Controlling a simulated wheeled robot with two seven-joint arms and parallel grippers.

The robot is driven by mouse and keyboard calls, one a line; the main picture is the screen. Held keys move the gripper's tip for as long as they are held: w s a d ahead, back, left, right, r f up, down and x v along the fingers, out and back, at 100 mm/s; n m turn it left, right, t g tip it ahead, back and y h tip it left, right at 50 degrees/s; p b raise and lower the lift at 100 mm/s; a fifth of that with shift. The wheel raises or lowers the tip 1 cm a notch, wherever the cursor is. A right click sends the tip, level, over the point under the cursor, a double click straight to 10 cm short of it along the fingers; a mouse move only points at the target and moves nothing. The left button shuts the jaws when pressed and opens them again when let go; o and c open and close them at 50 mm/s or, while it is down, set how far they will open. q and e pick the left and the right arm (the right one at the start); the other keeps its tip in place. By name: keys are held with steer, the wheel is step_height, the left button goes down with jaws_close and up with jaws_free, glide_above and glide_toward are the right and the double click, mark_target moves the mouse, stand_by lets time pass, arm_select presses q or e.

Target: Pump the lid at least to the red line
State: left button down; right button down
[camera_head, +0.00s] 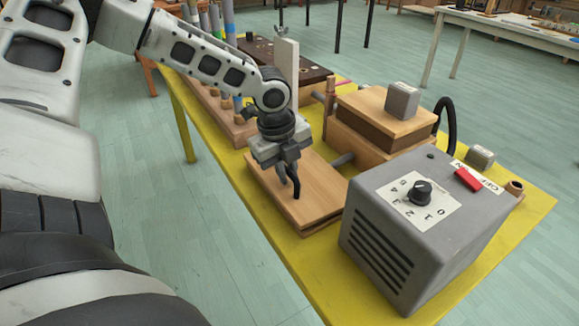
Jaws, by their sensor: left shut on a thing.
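A flat wooden lid (318,188) lies on a low wooden base on the yellow table, in the middle of the head view. My left gripper (293,185) reaches down over the lid and is shut on a small dark handle at the lid's top; the fingers hide part of the handle. The lid looks nearly flat, with only a thin dark gap above the base. A wooden post (330,98) with a reddish mark near its top stands behind the lid; I cannot tell whether that mark is the red line. My right gripper is not in view.
A grey box (420,235) with a dial and red switch stands close to the lid's right. Behind the lid is a wooden box (385,118) with a grey block (402,100) on top. A pale upright board (286,70) and colored tubes stand farther back on the yellow table (290,262).

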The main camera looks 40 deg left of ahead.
arm_select(q)
steer(key=shift+s+f, duration=0.2)
steer(key=shift+w+r+p, duration=0.35)
steer(key=shift+r+p, duration=0.2)
steer(key=shift+r, duration=0.15)
steer(key=shift+w+d+r, duration=0.1)
steer(key=shift+w+r, duration=0.1)
steer(key=shift+r, duration=0.05)
steer(key=shift+w+d+r+p, duration=0.2)
steer(key=shift+w+r+p, duration=0.4)
steer(key=shift+w+r, duration=0.35)
steer(key=shift+s+r, duration=0.1)
steer(key=shift+r, duration=0.05)
steer(key=shift+s+a+f, duration=0.15)
steer(key=shift+s+f, duration=0.35)
steer(key=shift+f, duration=0.15)
